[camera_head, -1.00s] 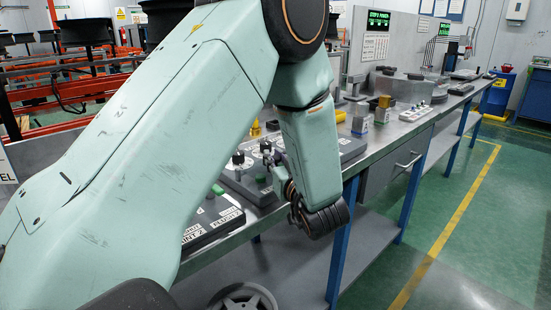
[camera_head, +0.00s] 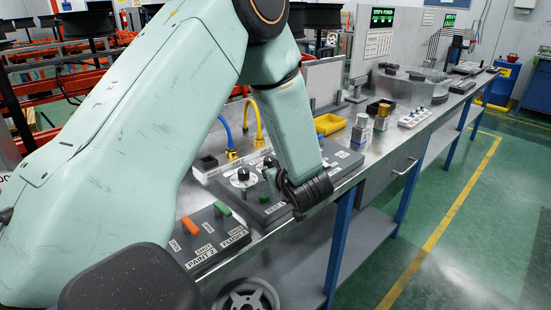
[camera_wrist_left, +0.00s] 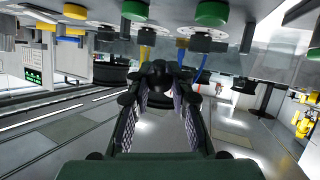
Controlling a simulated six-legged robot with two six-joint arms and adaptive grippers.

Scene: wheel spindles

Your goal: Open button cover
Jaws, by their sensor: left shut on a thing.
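A dark control box with a "TEST 1" label (camera_head: 275,211) sits on the workbench. It carries a round black-and-white knob (camera_head: 243,176) and a green button (camera_head: 264,197). I cannot tell whether that part is the button cover; no cover shows clearly. Green round buttons (camera_wrist_left: 211,14) appear at the top there. My right gripper is in neither view.
A second control box (camera_head: 218,238) with orange and green switches stands nearer on the bench. Blue and yellow hoses (camera_head: 259,125) rise behind. The green floor (camera_head: 480,230) to the right is clear.

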